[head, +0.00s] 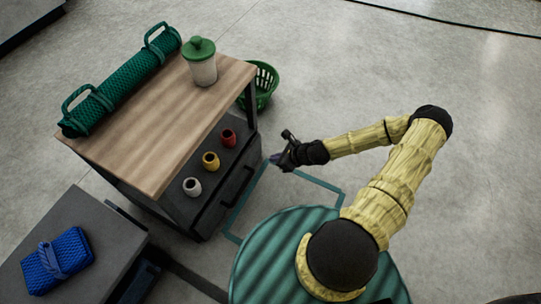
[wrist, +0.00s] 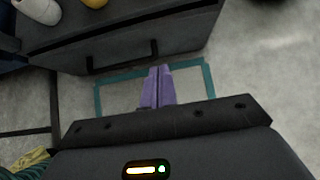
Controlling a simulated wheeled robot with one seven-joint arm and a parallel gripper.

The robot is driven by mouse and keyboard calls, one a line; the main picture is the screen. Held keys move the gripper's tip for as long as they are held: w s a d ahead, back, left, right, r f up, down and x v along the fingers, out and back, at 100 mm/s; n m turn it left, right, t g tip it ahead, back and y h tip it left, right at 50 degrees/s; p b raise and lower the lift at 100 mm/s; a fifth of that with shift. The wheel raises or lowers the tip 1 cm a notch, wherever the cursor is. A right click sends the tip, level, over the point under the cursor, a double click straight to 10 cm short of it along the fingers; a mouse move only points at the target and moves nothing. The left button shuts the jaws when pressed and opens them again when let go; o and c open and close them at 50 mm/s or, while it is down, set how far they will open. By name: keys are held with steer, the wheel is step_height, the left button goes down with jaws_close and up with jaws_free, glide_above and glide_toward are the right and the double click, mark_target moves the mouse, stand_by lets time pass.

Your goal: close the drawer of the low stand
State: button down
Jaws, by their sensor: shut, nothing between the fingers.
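The stand (head: 150,130) has a wooden top and a dark lower body. Its dark drawer front (head: 228,190) faces right, toward my arm, with a black bar handle (head: 238,187). In the wrist view the drawer front (wrist: 160,38) and handle (wrist: 150,58) show ahead of my fingers. I cannot tell how far the drawer stands out. My gripper (head: 277,159) is just right of the drawer front in the head view. Its purple fingers (wrist: 157,88) are together and empty, apart from the handle in the wrist view.
Grey, yellow (head: 210,161) and red cups stand above the drawer front. A green net roll (head: 122,82) and lidded jar (head: 202,68) are on the top. A green basket (head: 262,87) stands behind. A dark unit (head: 95,280) holds a blue bundle. Floor at right is clear.

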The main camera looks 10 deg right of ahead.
steer(key=c, duration=1.7)
jaws_free()
steer(key=shift+s+f, duration=0.15)
steer(key=o, duration=0.3)
steer(key=s+a+f+m+g+y+b, duration=0.1)
steer(key=s+a+f+m+g+y, duration=0.1)
steer(key=s+f+g, duration=0.2)
steer(key=s+f, duration=0.3)
steer(key=shift+b, duration=0.4)
steer(key=s+f+m+g+y+b, duration=0.1)
steer(key=s+f+m+y+b, duration=0.1)
steer(key=s+f+m+y, duration=0.4)
steer(key=w+d+r+m+t+b, duration=0.1)
steer(key=w+d+r+m+t, duration=0.1)
steer(key=w+d+m+t, duration=0.2)
steer(key=shift+w+d+m+b, duration=0.35)
steer(key=shift+w+m+b, duration=0.05)
steer(key=shift+w+m, duration=0.7)
steer(key=shift+r, duration=0.1)
